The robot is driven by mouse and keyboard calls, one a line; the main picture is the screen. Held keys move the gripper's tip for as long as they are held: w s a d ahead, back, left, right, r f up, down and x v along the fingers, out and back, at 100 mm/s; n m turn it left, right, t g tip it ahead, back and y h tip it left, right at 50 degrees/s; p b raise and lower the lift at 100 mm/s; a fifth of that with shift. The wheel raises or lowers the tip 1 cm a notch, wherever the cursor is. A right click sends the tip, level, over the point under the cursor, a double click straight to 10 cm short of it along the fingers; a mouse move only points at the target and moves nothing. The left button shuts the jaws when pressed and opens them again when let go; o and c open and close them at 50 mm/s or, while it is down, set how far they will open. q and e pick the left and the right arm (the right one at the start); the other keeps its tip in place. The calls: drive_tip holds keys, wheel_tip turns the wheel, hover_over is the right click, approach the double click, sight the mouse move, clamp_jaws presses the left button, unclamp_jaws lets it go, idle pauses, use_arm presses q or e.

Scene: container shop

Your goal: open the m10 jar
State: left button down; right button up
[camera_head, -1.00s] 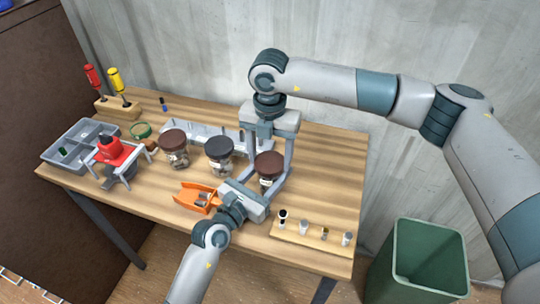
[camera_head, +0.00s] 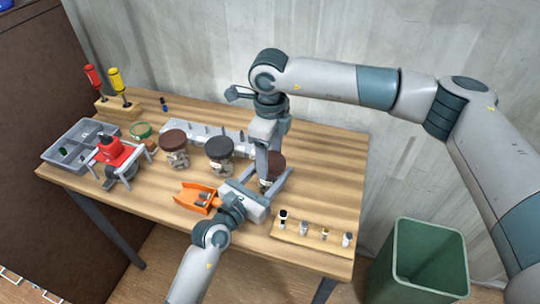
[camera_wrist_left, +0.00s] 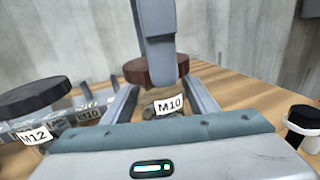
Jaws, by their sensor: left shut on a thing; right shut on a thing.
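The M10 jar (camera_wrist_left: 165,105) is a clear jar with a brown lid (camera_head: 278,163) and a white label reading M10 in the left wrist view. It stands upright near the right of the workbench. My left gripper (camera_head: 266,182) is shut on the jar's body from the front, one finger on each side. My right gripper (camera_head: 268,165) points down from above and is shut on the brown lid. One of its fingers covers part of the lid in the left wrist view (camera_wrist_left: 134,72). The lid looks seated on the jar; any gap is hidden.
A black-lidded jar labelled M12 (camera_head: 220,150) and another brown-lidded jar (camera_head: 174,142) stand to the left. A green bin (camera_head: 420,258) stands right.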

drive_tip(key=n, duration=0.5)
drive_tip(key=shift+n, duration=0.4)
drive_tip(key=n, duration=0.5)
drive_tip(key=shift+n, duration=0.4)
drive_tip(key=n, duration=0.4)
drive_tip(key=shift+d+r, duration=0.1)
drive_tip(key=n, duration=0.6)
drive_tip(key=shift+r, duration=0.35)
drive_tip(key=shift+r, duration=0.7)
drive_tip(key=shift+r, duration=0.2)
